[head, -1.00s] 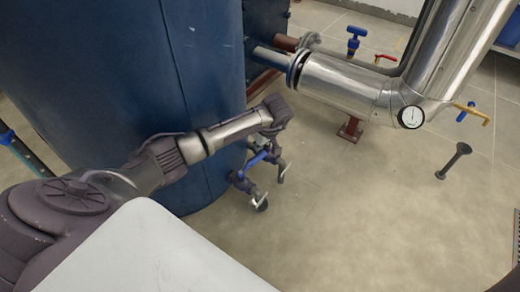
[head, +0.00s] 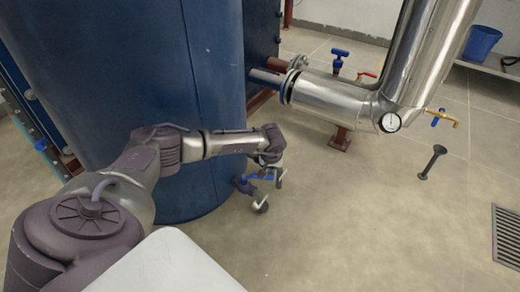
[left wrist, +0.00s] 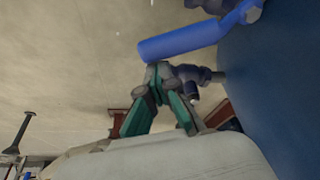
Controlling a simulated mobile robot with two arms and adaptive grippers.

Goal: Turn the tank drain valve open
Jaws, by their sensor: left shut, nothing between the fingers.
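The tank drain valve, with a blue lever handle (head: 258,178), sits low on the side of the blue tank (head: 205,100). Its short outlet points down to the floor. My left gripper (head: 279,178) is just right of the handle in the head view, partly hidden by its own wrist. In the left wrist view the blue handle (left wrist: 180,43) crosses just beyond the fingertips of the left gripper (left wrist: 160,70). The fingers meet and are shut with nothing between them. I cannot tell whether they touch the handle. My right gripper is not in view.
The floor in front of the valve is clear.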

